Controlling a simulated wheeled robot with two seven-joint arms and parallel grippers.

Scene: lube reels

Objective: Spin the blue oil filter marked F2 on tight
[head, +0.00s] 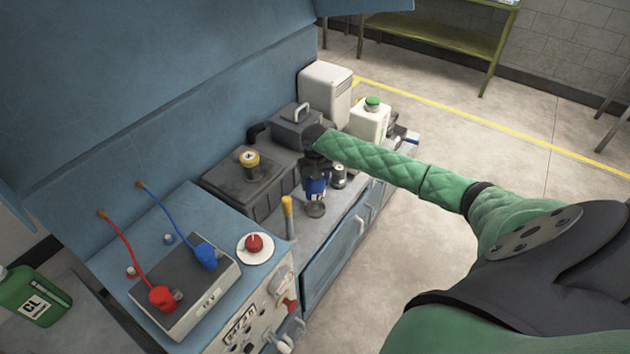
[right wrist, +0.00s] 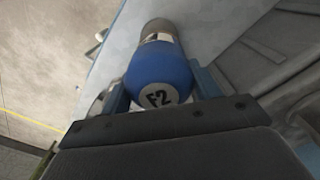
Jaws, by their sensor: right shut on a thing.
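The blue oil filter marked F2 (right wrist: 160,72) sits between the two fingers of my right gripper (right wrist: 165,90), its marked end toward the wrist camera. In the head view the blue filter (head: 315,187) shows under my right gripper (head: 316,170), which is shut on it. A grey round part (head: 316,209) is just below the filter; a metal cylinder also shows beyond the filter in the right wrist view (right wrist: 158,28). I cannot tell whether the filter touches it or is threaded on. My left gripper is not in view.
A dark grey canister (head: 339,176) and a white jug with green cap (head: 369,121) are close to my right. A yellow-topped handle (head: 287,206) rises nearby. The blue cabinet wall is behind.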

